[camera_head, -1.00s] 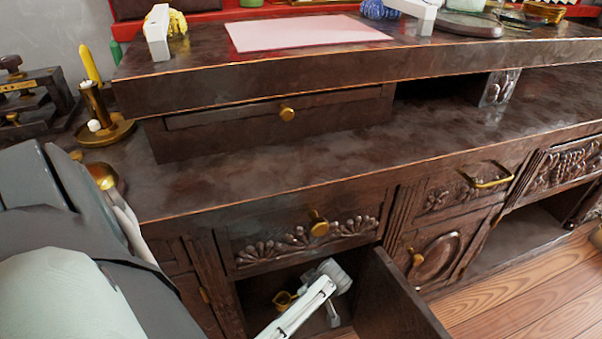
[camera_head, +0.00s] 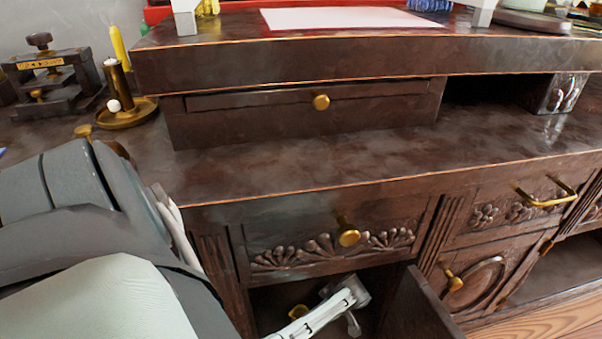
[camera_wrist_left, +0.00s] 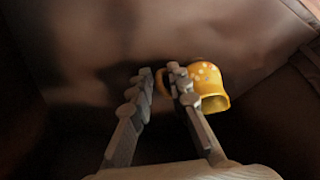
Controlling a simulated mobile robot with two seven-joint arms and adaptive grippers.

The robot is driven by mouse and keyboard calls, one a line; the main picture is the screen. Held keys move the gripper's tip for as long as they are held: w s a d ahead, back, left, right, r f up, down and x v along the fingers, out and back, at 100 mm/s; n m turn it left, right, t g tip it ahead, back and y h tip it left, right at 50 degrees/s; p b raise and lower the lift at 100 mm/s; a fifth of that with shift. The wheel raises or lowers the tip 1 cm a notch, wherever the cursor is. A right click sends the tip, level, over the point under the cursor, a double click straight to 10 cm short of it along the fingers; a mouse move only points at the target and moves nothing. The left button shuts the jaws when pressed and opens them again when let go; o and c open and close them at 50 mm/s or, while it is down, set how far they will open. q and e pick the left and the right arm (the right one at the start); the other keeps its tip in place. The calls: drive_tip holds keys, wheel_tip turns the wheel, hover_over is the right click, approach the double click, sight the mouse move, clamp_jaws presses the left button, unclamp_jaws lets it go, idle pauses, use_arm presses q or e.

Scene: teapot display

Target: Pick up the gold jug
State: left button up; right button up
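The gold jug (camera_head: 299,312) is inside the open lower cabinet, partly hidden by my left gripper and arm. The handle shows in the gap between the fingers, and the right finger overlaps the jug's body. I cannot tell whether either finger touches it. In the head view the left gripper (camera_head: 345,292) is inside the cabinet. My right gripper is not in view.
An open cabinet door (camera_head: 415,305) stands right of the opening. A drawer with a gold knob (camera_head: 348,237) is just above. The counter (camera_head: 300,160) is largely bare, with a candle holder (camera_head: 122,108) at its left end.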

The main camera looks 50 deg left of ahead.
use_arm(q)
clamp_jaws()
drive_tip(key=shift+r, duration=0.1)
idle(0.4)
